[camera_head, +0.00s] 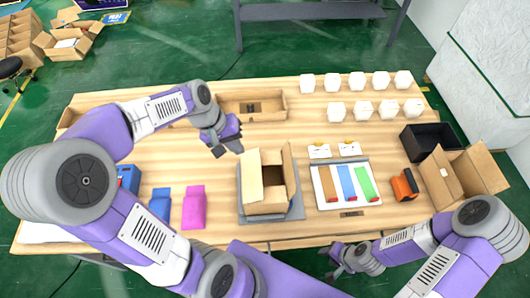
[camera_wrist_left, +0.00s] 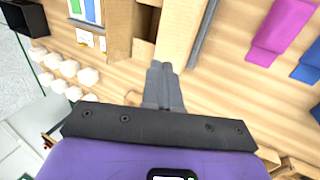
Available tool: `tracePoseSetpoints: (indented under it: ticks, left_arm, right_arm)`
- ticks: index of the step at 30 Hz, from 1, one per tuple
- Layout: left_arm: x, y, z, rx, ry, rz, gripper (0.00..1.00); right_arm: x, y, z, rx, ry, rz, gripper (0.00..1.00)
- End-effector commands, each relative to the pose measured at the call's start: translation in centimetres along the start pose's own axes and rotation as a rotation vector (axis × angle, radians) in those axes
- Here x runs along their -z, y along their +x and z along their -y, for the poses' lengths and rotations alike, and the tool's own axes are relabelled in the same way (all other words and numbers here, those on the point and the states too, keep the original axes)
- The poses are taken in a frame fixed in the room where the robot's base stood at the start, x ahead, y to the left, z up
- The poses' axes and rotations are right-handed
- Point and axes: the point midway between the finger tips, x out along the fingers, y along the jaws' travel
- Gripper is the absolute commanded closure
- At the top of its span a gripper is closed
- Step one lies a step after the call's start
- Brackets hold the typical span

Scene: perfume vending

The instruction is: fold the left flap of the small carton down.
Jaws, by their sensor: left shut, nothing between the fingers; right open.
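The small carton (camera_head: 268,207) sits open on a grey mat (camera_head: 297,213) near the front middle of the table. Its left flap (camera_head: 252,177) is raised, and its right flap (camera_head: 289,165) stands up too. The dark opening shows between them. My left gripper (camera_head: 227,151) is shut and empty, above the table just behind and left of the left flap. In the left wrist view its closed fingers (camera_wrist_left: 160,75) point toward the left flap (camera_wrist_left: 180,30); I cannot tell whether they touch it. My right gripper (camera_head: 335,263) is open and empty by the table's front edge.
A tray with coloured boxes (camera_head: 345,184) lies right of the carton. Pink (camera_head: 194,208) and blue (camera_head: 160,203) packets lie left of it. An open shallow box (camera_head: 252,106) is behind. White cubes (camera_head: 357,81), a black bin (camera_head: 428,142) and an orange device (camera_head: 404,186) are at right.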

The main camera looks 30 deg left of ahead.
Motion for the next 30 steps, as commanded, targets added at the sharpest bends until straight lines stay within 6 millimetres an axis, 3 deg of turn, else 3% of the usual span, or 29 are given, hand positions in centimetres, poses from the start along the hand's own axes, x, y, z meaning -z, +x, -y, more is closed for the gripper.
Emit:
tracePoseSetpoints:
  ticks: [5,19,24,30]
  left_arm:
    - [-0.1,2.0,0.1,0.001,0.0,0.004,1.0]
    - [-0.1,11.6,0.1,0.003,0.0,0.005,1.0]
    - [-0.1,13.4,0.1,0.001,0.001,0.003,1.0]
    - [0.0,14.0,0.0,0.0,0.0,0.001,1.0]
  right_arm:
    - [-0.1,0.4,-0.2,0.0,0.001,0.002,0.57]
    - [0.1,2.6,-1.0,0.0,0.001,0.002,0.57]
    - [0.1,3.0,-1.2,0.0,0.001,0.001,0.57]
    - [0.1,3.1,-1.2,0.0,0.0,0.001,0.57]
